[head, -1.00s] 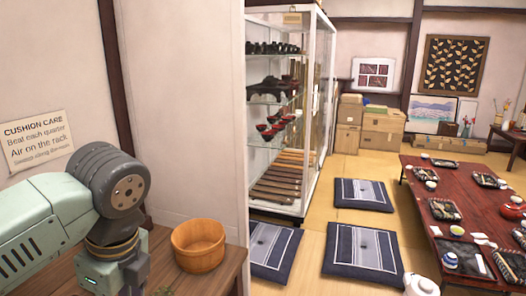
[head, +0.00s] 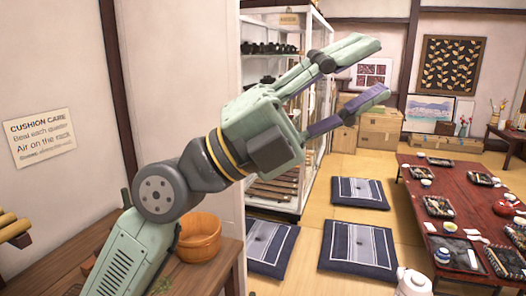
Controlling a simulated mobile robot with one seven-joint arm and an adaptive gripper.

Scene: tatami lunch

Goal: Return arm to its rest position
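My gripper (head: 376,72) is raised in the middle of the head view, pointing up and to the right. Its two fingers are spread wide apart, and nothing shows between them. My arm comes up from the lower left, over the wooden side counter. The gripper covers part of the glass display cabinet (head: 247,150) behind it.
A round wooden tub (head: 200,240) stands on the wooden counter (head: 207,279), close to my arm. Striped floor cushions (head: 358,247) lie on the tatami.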

